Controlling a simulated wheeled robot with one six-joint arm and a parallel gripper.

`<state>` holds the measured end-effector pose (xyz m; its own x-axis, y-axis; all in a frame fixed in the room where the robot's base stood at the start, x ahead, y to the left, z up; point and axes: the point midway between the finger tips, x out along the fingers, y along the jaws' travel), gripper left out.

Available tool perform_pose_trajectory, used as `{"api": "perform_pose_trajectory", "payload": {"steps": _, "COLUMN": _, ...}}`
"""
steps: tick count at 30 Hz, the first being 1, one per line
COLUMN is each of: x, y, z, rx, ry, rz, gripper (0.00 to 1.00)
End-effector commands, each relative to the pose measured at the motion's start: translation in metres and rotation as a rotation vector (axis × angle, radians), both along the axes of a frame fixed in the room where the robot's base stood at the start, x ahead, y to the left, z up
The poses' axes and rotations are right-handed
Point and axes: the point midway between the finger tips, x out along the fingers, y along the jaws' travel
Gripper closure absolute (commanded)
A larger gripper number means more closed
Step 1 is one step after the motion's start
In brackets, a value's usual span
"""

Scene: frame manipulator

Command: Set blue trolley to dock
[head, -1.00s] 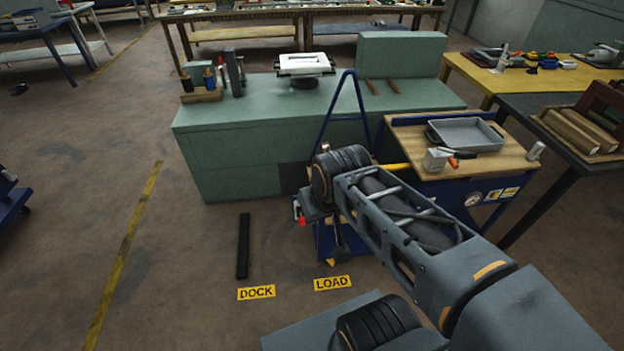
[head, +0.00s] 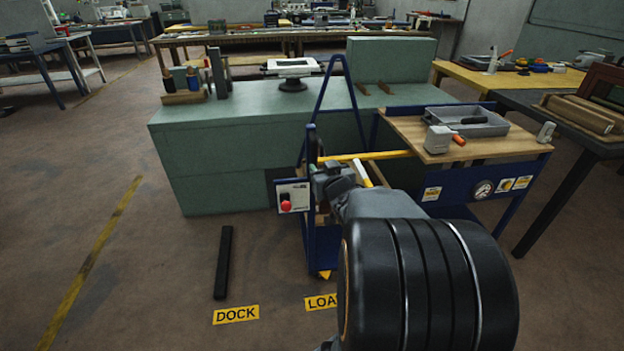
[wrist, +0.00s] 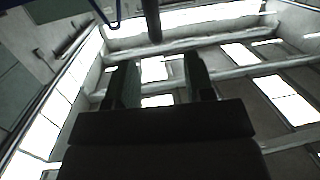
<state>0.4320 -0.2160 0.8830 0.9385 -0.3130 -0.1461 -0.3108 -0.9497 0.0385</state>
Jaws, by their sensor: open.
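The blue trolley (head: 322,248) stands over the LOAD floor label (head: 321,302), its lower frame showing left of my arm. A tall blue A-shaped frame (head: 324,95) rises above it, and a yellow bar (head: 365,156) runs to the right. My arm hides much of the trolley. The DOCK label (head: 236,314) lies on the floor to the left, with a black bar (head: 223,262) behind it. My gripper is beside the trolley frame in the head view, its fingers unclear. In the wrist view my gripper (wrist: 158,70) is open and empty, pointing toward the ceiling.
A white box with a red button (head: 292,198) is left of my gripper. A green bench (head: 225,140) stands behind. A wood-topped blue cart (head: 480,150) with a grey tray (head: 470,122) is at the right. The floor left of DOCK is clear.

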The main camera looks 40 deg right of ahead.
Motion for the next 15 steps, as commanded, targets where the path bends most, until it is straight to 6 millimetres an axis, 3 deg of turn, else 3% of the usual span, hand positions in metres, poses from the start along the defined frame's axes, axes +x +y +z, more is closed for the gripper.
{"api": "perform_pose_trajectory", "payload": {"steps": 1, "x": -0.002, "y": -0.007, "z": -0.022, "rx": -0.001, "ry": -0.032, "rz": 0.008, "gripper": 0.52}}
{"api": "perform_pose_trajectory", "payload": {"steps": 3, "x": -0.003, "y": -0.011, "z": -0.029, "rx": -0.004, "ry": -0.076, "rz": 0.027, "gripper": 0.52}}
{"api": "perform_pose_trajectory", "payload": {"steps": 10, "x": -0.001, "y": -0.019, "z": -0.038, "rx": -0.004, "ry": -0.147, "rz": 0.063, "gripper": 0.52}}
{"api": "perform_pose_trajectory", "payload": {"steps": 15, "x": 0.023, "y": -0.024, "z": -0.038, "rx": -0.003, "ry": -0.153, "rz": 0.069, "gripper": 0.52}}
